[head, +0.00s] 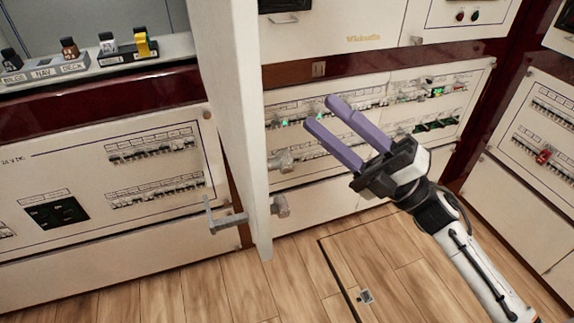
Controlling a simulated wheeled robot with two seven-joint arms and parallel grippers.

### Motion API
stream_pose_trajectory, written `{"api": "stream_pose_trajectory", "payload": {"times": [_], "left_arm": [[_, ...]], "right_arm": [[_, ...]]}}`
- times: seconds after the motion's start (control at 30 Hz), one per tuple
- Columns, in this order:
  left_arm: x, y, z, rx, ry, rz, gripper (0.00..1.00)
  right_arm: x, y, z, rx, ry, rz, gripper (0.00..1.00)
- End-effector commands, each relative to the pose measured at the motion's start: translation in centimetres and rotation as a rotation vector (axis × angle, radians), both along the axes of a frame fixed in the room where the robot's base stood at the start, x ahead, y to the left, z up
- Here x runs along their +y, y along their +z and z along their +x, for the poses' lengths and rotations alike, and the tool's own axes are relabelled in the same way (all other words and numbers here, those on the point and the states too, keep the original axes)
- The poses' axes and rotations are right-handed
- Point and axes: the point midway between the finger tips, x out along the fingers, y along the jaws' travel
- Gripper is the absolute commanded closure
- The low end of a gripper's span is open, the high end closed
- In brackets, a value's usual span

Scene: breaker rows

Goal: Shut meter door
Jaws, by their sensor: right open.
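A tall white door (232,110), which I take to be the meter door, stands open and shows nearly edge-on left of centre. It runs from the top edge down to near the floor. A grey lever handle (229,220) sticks out from its left side near the bottom. My left gripper is out of view.
A white breaker panel (60,170) lies left of the door, with small labelled switches (110,45) on the ledge above. Another breaker panel (545,140) stands at the far right. The wooden floor (200,292) below is open, with a dark-lined hatch (390,270).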

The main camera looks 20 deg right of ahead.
Motion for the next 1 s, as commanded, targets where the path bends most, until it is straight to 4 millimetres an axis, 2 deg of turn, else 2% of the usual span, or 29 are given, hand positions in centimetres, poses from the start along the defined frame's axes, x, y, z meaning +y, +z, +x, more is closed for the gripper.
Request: {"api": "stream_pose_trajectory", "payload": {"times": [0.03,0.1,0.2,0.33,0.47,0.57,1.0], "left_arm": [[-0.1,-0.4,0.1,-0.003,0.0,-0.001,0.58],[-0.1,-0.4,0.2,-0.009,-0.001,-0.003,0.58],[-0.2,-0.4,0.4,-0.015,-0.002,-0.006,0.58],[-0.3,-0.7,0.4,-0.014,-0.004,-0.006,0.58],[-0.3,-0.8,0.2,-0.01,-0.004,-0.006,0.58],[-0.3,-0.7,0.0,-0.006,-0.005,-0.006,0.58],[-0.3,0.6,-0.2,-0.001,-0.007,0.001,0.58]], "right_arm": [[0.6,2.5,-1.4,-0.193,0.045,-0.144,0.6],[1.3,4.3,-3.8,-0.422,0.107,-0.328,0.6],[1.5,4.9,-6.5,-0.677,0.184,-0.554,0.6],[0.8,4.4,-8.6,-0.879,0.261,-0.759,0.6],[0.2,3.9,-9.5,-0.964,0.303,-0.856,0.6],[0.8,3.8,-9.7,-0.982,0.313,-0.873,0.6],[8.3,4.0,-10.1,-0.979,0.312,-0.867,0.6]]}}
